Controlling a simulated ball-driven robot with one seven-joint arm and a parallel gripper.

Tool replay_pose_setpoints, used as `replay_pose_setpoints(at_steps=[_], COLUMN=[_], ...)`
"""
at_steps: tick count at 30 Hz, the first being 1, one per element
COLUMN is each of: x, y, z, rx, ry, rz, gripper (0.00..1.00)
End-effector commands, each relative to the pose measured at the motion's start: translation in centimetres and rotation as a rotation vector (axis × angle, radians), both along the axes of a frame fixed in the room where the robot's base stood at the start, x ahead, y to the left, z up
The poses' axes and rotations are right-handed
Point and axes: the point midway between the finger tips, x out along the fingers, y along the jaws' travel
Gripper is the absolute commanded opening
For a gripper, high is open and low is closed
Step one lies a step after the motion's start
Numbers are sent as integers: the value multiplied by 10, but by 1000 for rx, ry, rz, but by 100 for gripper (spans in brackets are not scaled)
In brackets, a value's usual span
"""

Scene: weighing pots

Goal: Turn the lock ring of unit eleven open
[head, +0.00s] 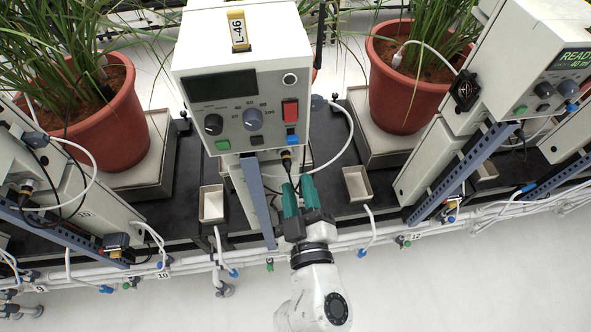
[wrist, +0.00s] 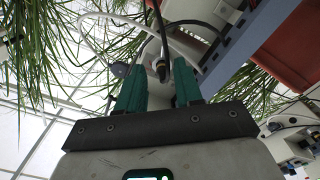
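The unit in the middle of the head view is a white box (head: 243,85) tagged L-46, with a dark display, knobs and coloured buttons. It stands between the rail labels 10 and 12; no label eleven is readable. A black cable ends in a small dark connector with a brassy ring (head: 287,158) below the box. My gripper (head: 300,184) is just below that connector, its teal fingers pointing up at it. In the wrist view the fingers are apart, and the connector (wrist: 162,72) shows between their tips with nothing visibly gripped.
A blue-grey slotted post (head: 258,200) stands close left of my gripper. Small trays (head: 211,204) (head: 357,183) sit on either side. Potted plants (head: 112,120) (head: 408,85) stand left and right. White pipes (head: 190,262) run along the front, with clear floor before them.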

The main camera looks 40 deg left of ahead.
Motion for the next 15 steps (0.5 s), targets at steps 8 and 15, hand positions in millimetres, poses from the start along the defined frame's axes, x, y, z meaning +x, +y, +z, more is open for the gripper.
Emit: replay_pose_setpoints(at_steps=[8,15], x=[-28,-34], y=[-32,-40], z=[-1,1], rx=[1,1], ry=[0,-2], rz=[1,1], gripper=[35,35])
